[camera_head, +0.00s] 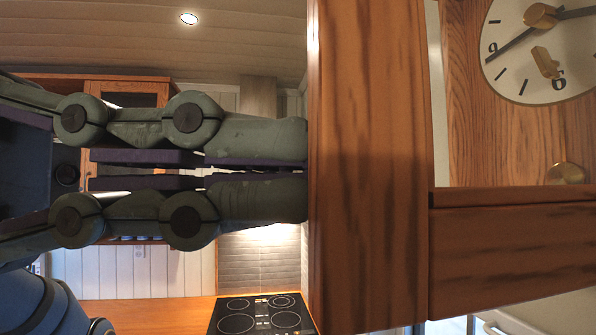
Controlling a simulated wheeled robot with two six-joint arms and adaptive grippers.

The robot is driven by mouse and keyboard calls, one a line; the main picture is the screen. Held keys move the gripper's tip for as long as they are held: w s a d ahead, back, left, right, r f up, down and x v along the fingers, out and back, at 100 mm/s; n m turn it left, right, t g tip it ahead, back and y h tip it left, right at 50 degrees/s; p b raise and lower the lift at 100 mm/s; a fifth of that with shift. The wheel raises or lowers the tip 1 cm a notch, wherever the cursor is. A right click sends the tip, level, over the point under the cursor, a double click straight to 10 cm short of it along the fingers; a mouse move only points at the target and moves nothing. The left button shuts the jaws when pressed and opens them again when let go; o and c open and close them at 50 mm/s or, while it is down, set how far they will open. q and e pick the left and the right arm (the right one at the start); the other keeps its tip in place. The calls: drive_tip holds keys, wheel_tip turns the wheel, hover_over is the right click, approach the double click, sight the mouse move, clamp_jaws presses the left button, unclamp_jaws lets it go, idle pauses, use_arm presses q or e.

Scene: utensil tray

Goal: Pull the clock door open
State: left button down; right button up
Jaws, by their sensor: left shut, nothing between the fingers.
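The clock fills the right side of the head view. A thick wooden frame, which looks like the clock door (370,180), stands close in front, with an upright side and a lower rail. How far open it stands, I cannot tell. My left gripper (302,169) comes in from the left, shut and empty, its fingertips at the upright's left edge. Whether they touch or reach behind it is unclear. My right gripper is not in view.
A black cooktop (262,315) lies in a wooden counter (150,315) at the lower middle. A wooden cabinet (135,98) stands behind my left gripper. A pale strip shows between the upright and the clock's back panel (470,130).

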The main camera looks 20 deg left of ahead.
use_arm(q)
wheel_tip(320, 180, up, 10)
idle(0.7)
drive_tip(key=shift+w, duration=0.1)
